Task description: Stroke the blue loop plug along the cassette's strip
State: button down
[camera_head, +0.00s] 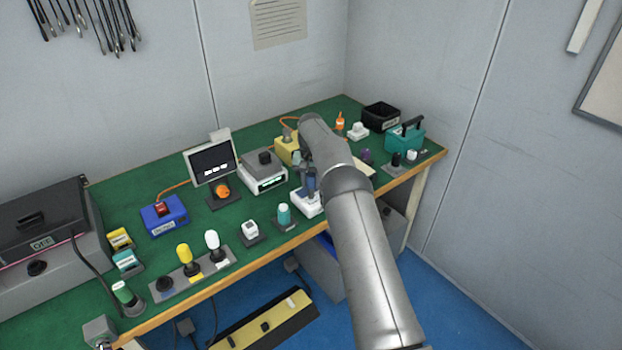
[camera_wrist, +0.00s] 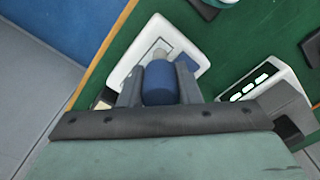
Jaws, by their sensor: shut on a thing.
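The blue loop plug (camera_wrist: 160,85) is between the two fingers of my gripper (camera_wrist: 159,78), which is shut on it. The plug's pale grey end points away from my wrist, over the white cassette (camera_wrist: 128,63). The cassette has a thin outlined area on its face and a small blue part at one side. I cannot tell whether the plug touches the strip, since the plug and fingers hide part of it. In the head view the white cassette (camera_head: 308,207) sits near the table's front edge, with my gripper (camera_head: 310,185) just above it.
A white device with a lit display (camera_head: 263,181) stands left of the cassette. A teal-topped item (camera_head: 284,214) is close on its front left. A small screen (camera_head: 212,161) stands farther left. A black bin (camera_head: 380,116) and a teal case (camera_head: 404,138) are at the back right.

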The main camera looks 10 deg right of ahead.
jog(key=shift+r, duration=0.1)
jog(key=shift+f+b, duration=0.4)
jog(key=shift+f, duration=0.4)
dwell(0.5)
jog(key=shift+w+d+p, duration=0.3)
jog(key=shift+d, duration=0.3)
jog(key=shift+w+d+p, duration=0.25)
jog(key=shift+w+d, duration=0.05)
jog(key=shift+d, duration=0.3)
jog(key=shift+s+a+b, duration=0.3)
jog(key=shift+a+b, duration=0.15)
jog(key=shift+a, duration=0.2)
jog(key=shift+s+a+b, duration=0.3)
jog(key=shift+a+b, duration=0.15)
jog(key=shift+a, duration=0.15)
jog(key=shift+r, duration=0.1)
